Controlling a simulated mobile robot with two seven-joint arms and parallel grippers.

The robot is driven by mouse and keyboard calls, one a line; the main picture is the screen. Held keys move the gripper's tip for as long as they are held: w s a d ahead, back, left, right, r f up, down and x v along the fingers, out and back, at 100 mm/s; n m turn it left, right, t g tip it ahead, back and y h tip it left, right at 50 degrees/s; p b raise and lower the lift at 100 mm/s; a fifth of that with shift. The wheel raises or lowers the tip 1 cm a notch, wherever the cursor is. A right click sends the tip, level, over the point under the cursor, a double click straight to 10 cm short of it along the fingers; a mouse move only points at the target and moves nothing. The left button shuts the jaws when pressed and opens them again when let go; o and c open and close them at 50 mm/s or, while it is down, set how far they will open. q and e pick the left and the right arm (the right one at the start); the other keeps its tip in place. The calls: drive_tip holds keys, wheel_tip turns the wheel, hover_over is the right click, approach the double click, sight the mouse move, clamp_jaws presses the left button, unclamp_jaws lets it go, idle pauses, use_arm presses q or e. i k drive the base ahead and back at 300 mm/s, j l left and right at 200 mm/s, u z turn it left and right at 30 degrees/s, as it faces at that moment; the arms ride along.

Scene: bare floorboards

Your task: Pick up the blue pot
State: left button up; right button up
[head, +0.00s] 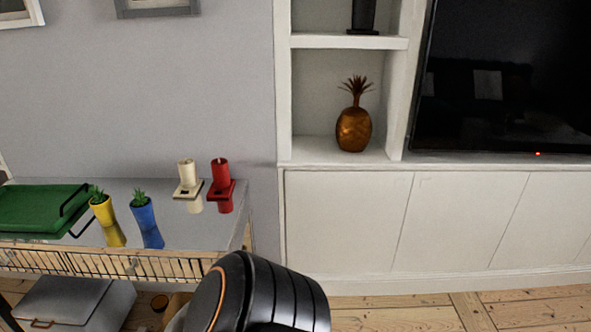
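The blue pot (148,226) holds a small green plant and stands on the grey top of a low table (170,199) at the left. It is right beside a yellow pot (109,222) with a similar plant, with a small gap between them. Both pots are slightly tilted in the picture and narrow at the middle. A dark, rounded part of my own arm shows at the bottom centre, to the right of and nearer than the blue pot. Neither of my grippers is in view.
A green tray (38,208) with black handles lies left of the pots. A cream candle holder (188,184) and a red one (221,186) stand behind to the right. A wire rail (100,265) edges the table front. A white box (70,305) sits below.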

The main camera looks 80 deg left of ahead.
sight(142, 208)
drive_tip(key=u, duration=3.75)
